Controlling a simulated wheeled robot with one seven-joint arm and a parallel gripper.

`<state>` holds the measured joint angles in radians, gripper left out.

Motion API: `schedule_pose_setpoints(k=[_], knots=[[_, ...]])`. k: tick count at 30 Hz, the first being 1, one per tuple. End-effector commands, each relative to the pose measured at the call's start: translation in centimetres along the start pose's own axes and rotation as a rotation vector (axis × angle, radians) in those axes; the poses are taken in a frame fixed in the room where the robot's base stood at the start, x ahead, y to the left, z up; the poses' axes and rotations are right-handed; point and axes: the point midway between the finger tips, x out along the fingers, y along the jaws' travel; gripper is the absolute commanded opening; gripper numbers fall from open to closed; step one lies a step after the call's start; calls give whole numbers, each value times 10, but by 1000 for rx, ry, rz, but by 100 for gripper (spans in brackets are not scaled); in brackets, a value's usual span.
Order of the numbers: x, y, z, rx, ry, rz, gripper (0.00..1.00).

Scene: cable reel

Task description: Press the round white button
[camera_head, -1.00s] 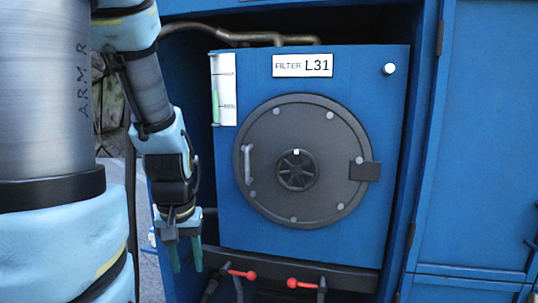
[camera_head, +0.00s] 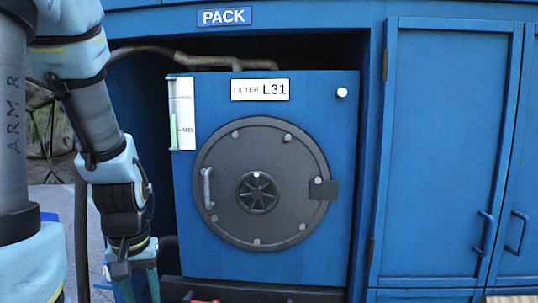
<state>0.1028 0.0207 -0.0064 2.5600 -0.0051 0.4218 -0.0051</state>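The round white button (camera_head: 342,92) is a small knob at the upper right of the blue filter box's front face (camera_head: 340,190). It sits right of the white "FILTER L31" label (camera_head: 261,89) and nothing covers it. My gripper (camera_head: 139,288) hangs down at the lower left, left of the filter box and well below the button. Its two teal fingers are apart with nothing seen between them. The fingertips are cut off by the bottom edge.
A round dark hatch (camera_head: 262,215) with a handle and latch fills the box's front. A gauge (camera_head: 181,113) is at the box's upper left. Pipes (camera_head: 190,60) run above. The blue cabinet frame surrounds the box, with closed doors (camera_head: 445,150) to the right.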

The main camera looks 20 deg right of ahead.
Motion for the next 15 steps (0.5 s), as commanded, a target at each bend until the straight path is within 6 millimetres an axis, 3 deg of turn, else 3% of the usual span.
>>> schedule_pose_setpoints(k=[10,15], knots=[[0,0,0,0,0,0,45],[-4,3,-15,62,48,-8,26]])
